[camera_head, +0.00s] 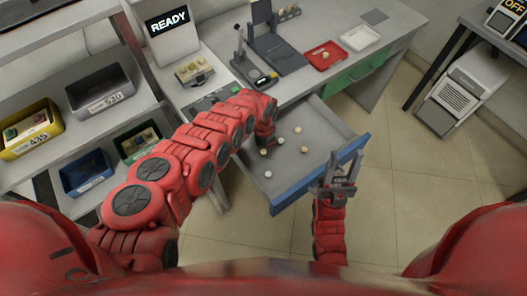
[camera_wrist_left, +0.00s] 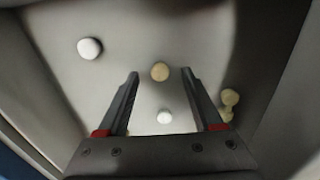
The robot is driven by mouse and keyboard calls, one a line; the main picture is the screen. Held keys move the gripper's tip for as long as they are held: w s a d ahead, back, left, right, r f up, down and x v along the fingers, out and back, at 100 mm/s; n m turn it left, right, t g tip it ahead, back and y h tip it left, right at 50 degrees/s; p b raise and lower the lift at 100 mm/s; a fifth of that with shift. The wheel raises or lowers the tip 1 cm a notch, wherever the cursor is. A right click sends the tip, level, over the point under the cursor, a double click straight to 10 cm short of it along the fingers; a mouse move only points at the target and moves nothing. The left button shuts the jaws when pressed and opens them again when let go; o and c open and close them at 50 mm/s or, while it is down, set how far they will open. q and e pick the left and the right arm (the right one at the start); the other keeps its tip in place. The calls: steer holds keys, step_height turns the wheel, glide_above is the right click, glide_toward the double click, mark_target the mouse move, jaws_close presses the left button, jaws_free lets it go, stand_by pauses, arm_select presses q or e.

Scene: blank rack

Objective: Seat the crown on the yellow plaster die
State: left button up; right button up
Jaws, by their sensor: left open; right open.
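Small rounded pieces lie loose in the open drawer (camera_head: 318,118): a tan one (camera_head: 304,150), a white one (camera_head: 298,130) and others. Which is the crown and which the yellow die I cannot tell. My left gripper (camera_head: 266,142) reaches down into the drawer, its fingertips mostly hidden in the head view. In the left wrist view its fingers (camera_wrist_left: 160,75) are open. A tan piece (camera_wrist_left: 160,72) shows between the tips and a white piece (camera_wrist_left: 164,117) between the fingers. My right gripper (camera_head: 341,165) is open and empty by the drawer's blue front.
In the left wrist view another white piece (camera_wrist_left: 90,48) lies upper left and tan pieces (camera_wrist_left: 228,103) lie beside the right finger. The bench holds a block with tan pieces (camera_head: 194,71), a red tray (camera_head: 323,56) and a white tray (camera_head: 360,38). Shelves with bins (camera_head: 101,91) stand left.

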arm_select(q)
steer(key=shift+f, duration=0.65)
jaws_close()
